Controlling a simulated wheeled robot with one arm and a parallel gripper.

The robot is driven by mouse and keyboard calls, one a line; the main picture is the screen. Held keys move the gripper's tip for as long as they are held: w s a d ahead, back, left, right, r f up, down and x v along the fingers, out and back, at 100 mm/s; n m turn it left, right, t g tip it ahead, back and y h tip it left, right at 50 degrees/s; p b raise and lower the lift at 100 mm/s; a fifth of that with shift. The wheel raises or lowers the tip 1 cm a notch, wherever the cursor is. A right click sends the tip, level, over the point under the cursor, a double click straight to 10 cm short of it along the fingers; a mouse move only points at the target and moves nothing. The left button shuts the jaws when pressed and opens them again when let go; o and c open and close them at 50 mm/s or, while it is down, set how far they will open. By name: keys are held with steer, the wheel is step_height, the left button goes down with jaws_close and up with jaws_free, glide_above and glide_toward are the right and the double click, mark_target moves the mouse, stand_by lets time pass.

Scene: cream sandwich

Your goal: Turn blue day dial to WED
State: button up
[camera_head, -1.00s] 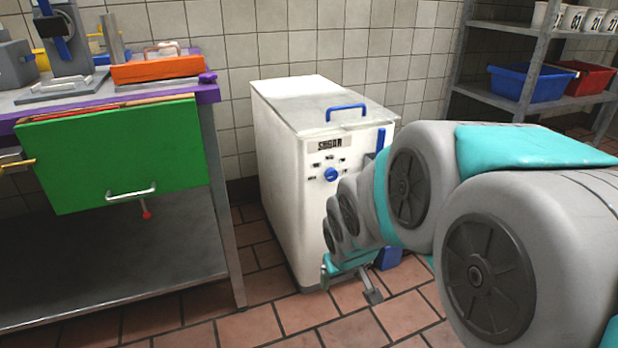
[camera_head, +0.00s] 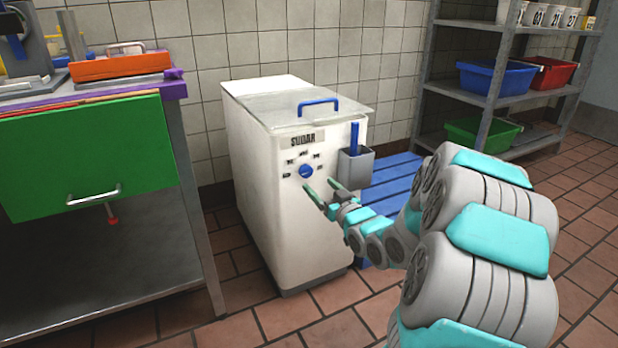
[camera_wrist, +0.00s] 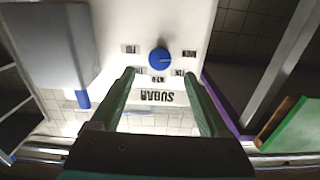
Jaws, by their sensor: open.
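The blue day dial (camera_head: 306,171) is a round knob on the front of a white bin marked like "SUGAR" (camera_head: 285,215). Several small day labels sit in an arc around it, too small to read. My gripper (camera_head: 318,189) is open and empty, just in front of the bin face, slightly below and right of the dial. In the wrist view my gripper (camera_wrist: 170,72) has its fingers on either side of the dial's line, apart from it.
A grey holder (camera_head: 355,168) with a blue handle is on the bin's right side. A blue slatted pallet (camera_head: 395,178) lies behind. The workbench with a green drawer (camera_head: 85,160) stands left. A shelf (camera_head: 490,103) holds tubs at right.

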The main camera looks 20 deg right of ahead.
mark_target(307, 173)
steer(key=shift+w+a, duration=0.15)
steer(key=shift+w, duration=3.65)
jaws_close()
